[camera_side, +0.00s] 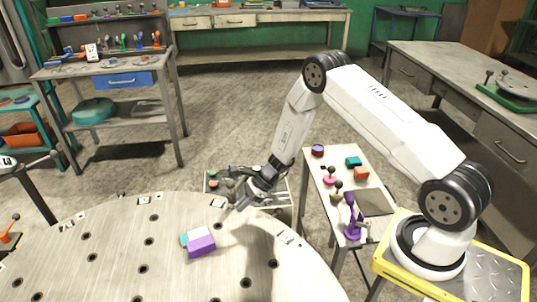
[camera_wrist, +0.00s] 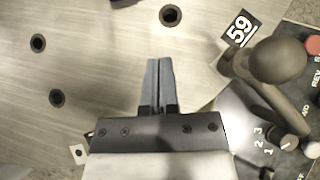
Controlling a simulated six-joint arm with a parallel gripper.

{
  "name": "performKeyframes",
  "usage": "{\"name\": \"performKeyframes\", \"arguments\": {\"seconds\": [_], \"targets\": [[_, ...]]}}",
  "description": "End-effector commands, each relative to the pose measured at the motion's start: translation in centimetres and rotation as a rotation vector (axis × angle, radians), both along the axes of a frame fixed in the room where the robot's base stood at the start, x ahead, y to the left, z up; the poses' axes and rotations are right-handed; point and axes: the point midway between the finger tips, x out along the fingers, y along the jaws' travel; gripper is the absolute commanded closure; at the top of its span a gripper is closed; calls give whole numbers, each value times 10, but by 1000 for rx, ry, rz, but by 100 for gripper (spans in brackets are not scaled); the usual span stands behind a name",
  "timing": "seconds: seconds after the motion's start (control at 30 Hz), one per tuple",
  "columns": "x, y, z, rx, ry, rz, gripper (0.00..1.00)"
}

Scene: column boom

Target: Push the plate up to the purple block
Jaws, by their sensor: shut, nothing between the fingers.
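A purple block (camera_side: 201,246) sits on the round holed metal table, with a pale face on top and a small teal part at its left. I cannot make out a separate plate on the round table in either view. My gripper (camera_side: 240,207) is near the table's far edge, behind and to the right of the block and apart from it. In the wrist view my gripper (camera_wrist: 160,62) has its two fingers together with nothing between them, above bare metal.
The round table (camera_side: 105,265) has several dark holes and is mostly clear. A 59 label (camera_wrist: 239,29) and a ball-topped lever (camera_wrist: 275,62) lie right of the fingers. A side table (camera_side: 325,190) with small items and a dark flat panel (camera_side: 375,202) stands right.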

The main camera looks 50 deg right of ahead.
Motion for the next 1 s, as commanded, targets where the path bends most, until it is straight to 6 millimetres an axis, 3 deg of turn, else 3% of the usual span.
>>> {"name": "performKeyframes", "arguments": {"seconds": [0.23,0.67,1.0], "targets": [[-8,-14,16,1,0,-1,100],[-8,-15,19,-15,-24,31,100],[3,1,19,-148,-244,298,100]]}}
